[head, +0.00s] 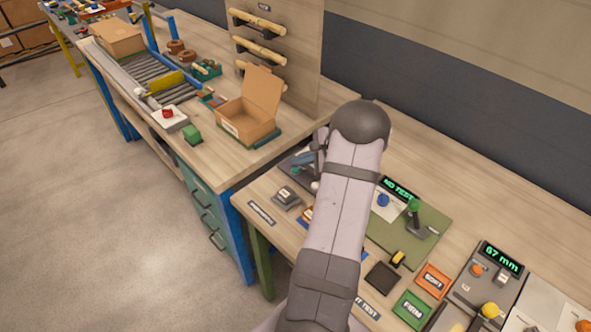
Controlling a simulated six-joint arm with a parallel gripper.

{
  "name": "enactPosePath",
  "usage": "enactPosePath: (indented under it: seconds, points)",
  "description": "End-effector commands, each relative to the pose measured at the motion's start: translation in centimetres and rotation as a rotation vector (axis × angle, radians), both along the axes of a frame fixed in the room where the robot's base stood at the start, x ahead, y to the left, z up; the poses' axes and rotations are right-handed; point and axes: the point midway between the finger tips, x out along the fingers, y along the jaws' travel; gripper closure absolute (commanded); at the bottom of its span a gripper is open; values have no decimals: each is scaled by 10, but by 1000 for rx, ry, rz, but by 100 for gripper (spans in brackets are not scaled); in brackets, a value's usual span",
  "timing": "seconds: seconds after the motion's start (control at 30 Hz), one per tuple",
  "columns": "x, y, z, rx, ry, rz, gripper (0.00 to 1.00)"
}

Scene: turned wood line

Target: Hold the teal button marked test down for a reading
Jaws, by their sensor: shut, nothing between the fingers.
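My arm rises through the middle of the head view and bends over at a dark rounded joint. Its upper link hides a strip of the bench. Small grey parts show just left of the arm, but I cannot make out fingers, so my gripper is not seen. I cannot make out a teal button marked test; part of the bench is behind my arm. A display reading "NO TEST" (398,188) stands at the back of a green board (434,228). A blue knob (383,200) and a green-topped lever (414,206) are near it.
A second display reads "67 mm" (501,258), with orange and yellow knobs around it. Orange (433,280) and green (412,309) labelled trays lie in front. An open carton (248,112) stands on the left bench. Bare wood (470,180) lies behind the green board.

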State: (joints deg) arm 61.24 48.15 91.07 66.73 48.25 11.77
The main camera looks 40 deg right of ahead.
Motion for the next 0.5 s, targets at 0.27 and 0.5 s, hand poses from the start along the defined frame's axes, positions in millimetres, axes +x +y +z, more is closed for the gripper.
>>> enactPosePath:
  seconds: [0.27,0.5]
  points:
    - [0,0,-8,0,0,0,100]
    - [0,0,-7,0,0,0,100]
